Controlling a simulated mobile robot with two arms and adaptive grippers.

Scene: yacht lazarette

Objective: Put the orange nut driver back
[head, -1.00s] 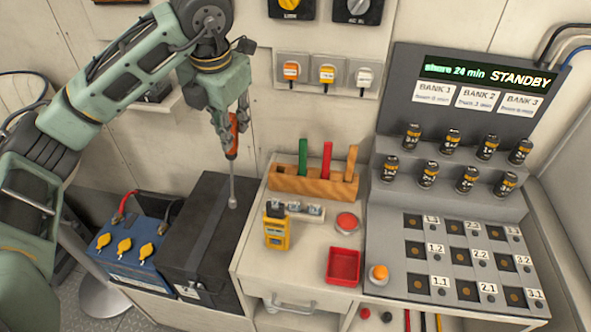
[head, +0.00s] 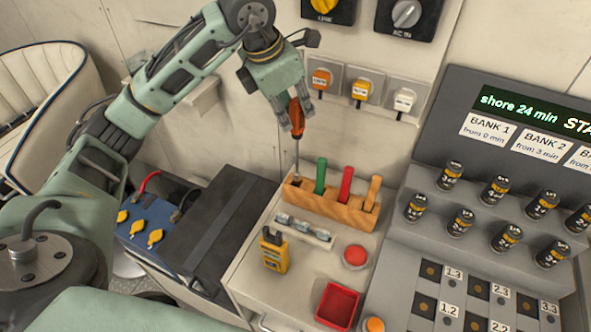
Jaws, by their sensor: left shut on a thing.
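The orange nut driver (head: 297,118) hangs upright, handle up and metal shaft down, in my left gripper (head: 295,106), which is shut on its handle. The shaft's lower end meets the left end of the wooden rack (head: 330,209) on the bench. I cannot tell whether the tip is inside the leftmost slot or just over it. The rack also holds a green-handled tool (head: 321,176), a red-handled tool (head: 345,185) and a tan-handled tool (head: 373,193), side by side to the right. My right gripper is not in view.
In front of the rack are a strip of small sockets (head: 304,229), a yellow meter (head: 274,252), a red button (head: 355,256) and a red tray (head: 338,305). A black box (head: 215,222) stands left. A grey battery panel (head: 480,215) rises right. Wall switches are behind.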

